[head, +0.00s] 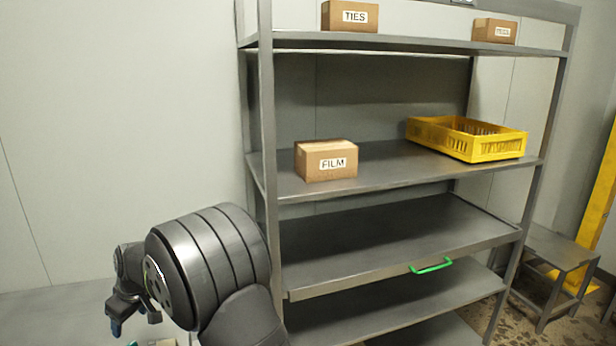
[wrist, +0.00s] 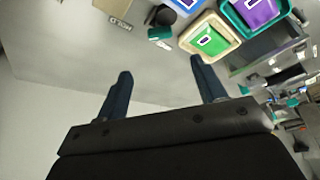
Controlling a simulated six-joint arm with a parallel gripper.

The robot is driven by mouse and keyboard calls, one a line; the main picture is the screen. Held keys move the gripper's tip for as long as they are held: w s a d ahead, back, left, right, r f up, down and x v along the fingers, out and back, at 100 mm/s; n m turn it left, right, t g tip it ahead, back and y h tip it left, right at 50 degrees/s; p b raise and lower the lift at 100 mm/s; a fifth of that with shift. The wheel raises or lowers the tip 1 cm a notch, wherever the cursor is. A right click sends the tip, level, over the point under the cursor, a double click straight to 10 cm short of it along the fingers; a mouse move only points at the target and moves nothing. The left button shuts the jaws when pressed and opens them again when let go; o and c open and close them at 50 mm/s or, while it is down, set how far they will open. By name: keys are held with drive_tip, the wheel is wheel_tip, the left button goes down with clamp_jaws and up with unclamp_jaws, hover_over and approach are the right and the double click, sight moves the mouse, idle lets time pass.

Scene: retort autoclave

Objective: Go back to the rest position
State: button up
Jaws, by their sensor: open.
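My gripper (wrist: 160,82) is open in the wrist view, with its two dark blue fingers apart and nothing between them. In the head view my gripper (head: 122,328) hangs at the lower left, left of the shelf rack, with its fingertips pointing down. Part of it is hidden behind my own arm. It is apart from the rack and appears to touch nothing.
A grey metal rack (head: 400,240) holds a FILM box (head: 326,160), a yellow crate (head: 467,138) and a TIES box (head: 349,16). A green handle (head: 431,265) sticks out. The wrist view shows a tub with a green label (wrist: 211,40) and a teal tub (wrist: 256,15).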

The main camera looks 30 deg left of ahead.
drive_tip(key=v, duration=0.5)
wheel_tip(320, 180, down, 6)
drive_tip(key=a+m+t+h, duration=0.1)
drive_tip(key=a+m, duration=0.2)
drive_tip(key=m, duration=0.1)
drive_tip(key=shift+f, duration=0.25)
